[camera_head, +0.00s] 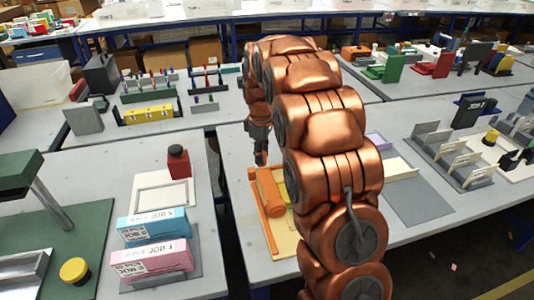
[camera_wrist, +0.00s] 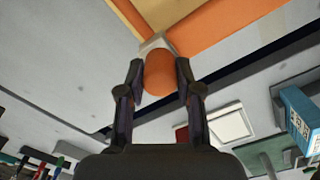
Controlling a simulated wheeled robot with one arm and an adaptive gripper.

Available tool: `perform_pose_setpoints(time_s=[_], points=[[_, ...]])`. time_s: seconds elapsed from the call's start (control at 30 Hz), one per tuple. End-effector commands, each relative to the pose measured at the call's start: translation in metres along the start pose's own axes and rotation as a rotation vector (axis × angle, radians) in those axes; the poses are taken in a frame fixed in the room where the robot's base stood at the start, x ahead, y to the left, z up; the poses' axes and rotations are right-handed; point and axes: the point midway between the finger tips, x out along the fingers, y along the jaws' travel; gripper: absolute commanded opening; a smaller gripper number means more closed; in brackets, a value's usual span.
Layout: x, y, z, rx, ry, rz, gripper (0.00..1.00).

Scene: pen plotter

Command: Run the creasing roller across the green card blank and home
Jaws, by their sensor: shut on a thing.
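The orange creasing roller (camera_head: 271,192) sits on a cream board (camera_head: 286,243) on the middle table, just left of my copper arm. My gripper (camera_head: 260,158) is at the far end of the roller. In the wrist view my gripper (camera_wrist: 160,76) has its two dark fingers shut on a rounded orange knob (camera_wrist: 160,70), with a pale grey block behind it. A yellow-green strip (camera_head: 292,187), likely the green card blank, shows between the roller and my arm. My arm hides the rest of it.
An orange rail (camera_head: 258,211) runs along the board's left side. A grey mat (camera_head: 412,200) and card rack (camera_head: 462,163) lie right.

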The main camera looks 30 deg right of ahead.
Motion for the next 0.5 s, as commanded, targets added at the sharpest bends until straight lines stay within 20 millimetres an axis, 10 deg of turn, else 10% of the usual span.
perform_pose_setpoints(time_s=[0.2,0.23,0.5], points=[[-0.0004,-0.0030,-0.0046,-0.004,0.006,-0.004,0.00],[-0.0004,-0.0032,-0.0048,-0.004,0.006,-0.004,0.35],[-0.0003,-0.0018,-0.0027,-0.002,0.005,-0.003,0.60]])
